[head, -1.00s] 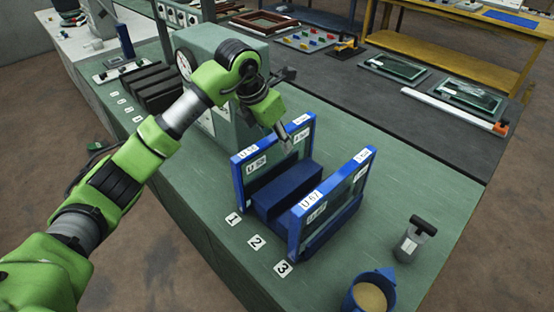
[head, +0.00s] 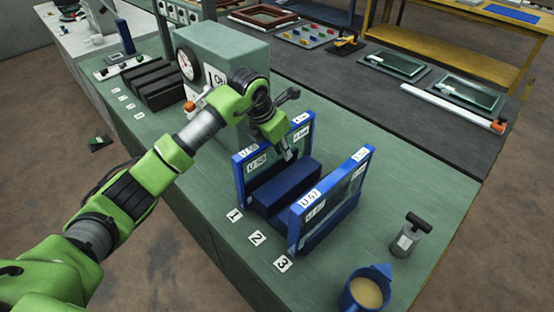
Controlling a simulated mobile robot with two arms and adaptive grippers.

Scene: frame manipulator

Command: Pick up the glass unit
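Two upright glass units with blue frames stand in a dark blue slotted rack (head: 288,190) on the green bench. The left glass unit (head: 240,172) carries white labels reading about U 58. The right glass unit (head: 312,203) is labelled U 57. My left gripper (head: 289,155) points down at the top edge of the left unit, near its middle. Its fingers are small and dark here. I cannot tell whether they are open or shut, or whether they touch the frame. The arm hides part of the left unit. My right gripper is not in view.
Number tags 1, 2 and 3 (head: 257,238) lie before the rack. A blue jug (head: 368,288) and a grey dark-handled tool (head: 411,236) stand at the right. A grey-green gauge box (head: 222,55) stands behind my arm.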

